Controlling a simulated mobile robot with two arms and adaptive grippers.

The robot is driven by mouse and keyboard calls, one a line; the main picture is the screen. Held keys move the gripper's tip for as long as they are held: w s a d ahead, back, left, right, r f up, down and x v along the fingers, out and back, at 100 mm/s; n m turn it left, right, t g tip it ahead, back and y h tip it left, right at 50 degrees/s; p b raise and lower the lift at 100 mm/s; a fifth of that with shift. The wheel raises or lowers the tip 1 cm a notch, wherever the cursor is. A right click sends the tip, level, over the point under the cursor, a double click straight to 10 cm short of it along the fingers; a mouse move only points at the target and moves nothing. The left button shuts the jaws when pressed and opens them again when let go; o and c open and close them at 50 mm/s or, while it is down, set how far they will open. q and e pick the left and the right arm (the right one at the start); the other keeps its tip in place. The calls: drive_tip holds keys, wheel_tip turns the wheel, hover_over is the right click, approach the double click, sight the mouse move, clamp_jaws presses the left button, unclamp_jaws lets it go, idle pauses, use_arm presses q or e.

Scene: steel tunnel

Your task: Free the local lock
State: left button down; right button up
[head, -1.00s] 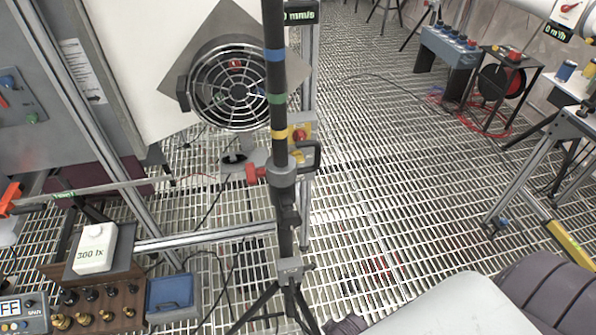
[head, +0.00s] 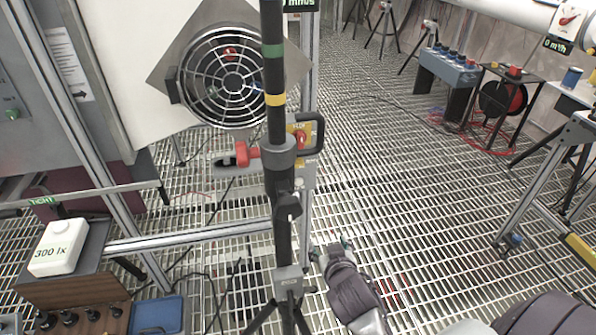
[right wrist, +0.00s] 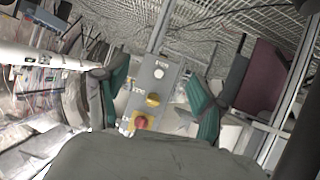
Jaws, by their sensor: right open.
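A narrow grey control panel shows in the right wrist view, with a red knob on a yellow plate (right wrist: 141,122), a yellow knob (right wrist: 153,99) and a pale round part (right wrist: 158,72). No readable label tells me which is the local lock. My right gripper (head: 332,248) is low, just right of the pole. Its teal-padded fingers are apart and empty in the right wrist view (right wrist: 160,92), with the panel beyond them. My left gripper is out of view.
A white 300 lx box (head: 57,248) stands lower left. Grating floor (head: 400,180) to the right is mostly clear.

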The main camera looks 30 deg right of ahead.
drive_tip(key=w+d+r+t, duration=0.1)
drive_tip(key=w+r+t, duration=0.2)
drive_tip(key=w, duration=0.2)
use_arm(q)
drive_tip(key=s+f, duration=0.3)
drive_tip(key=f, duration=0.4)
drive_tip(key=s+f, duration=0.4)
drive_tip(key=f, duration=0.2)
use_arm(e)
drive_tip(key=t, duration=0.3)
approach(298, 166)
drive_tip(key=b+x, duration=0.1)
drive_tip(key=x, duration=0.8)
drive_tip(key=shift+w, duration=0.4)
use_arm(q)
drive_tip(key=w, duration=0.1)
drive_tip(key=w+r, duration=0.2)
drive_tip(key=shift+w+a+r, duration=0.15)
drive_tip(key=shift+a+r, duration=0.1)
use_arm(e)
drive_tip(key=c, duration=1.1)
drive_tip(key=shift+c, duration=0.2)
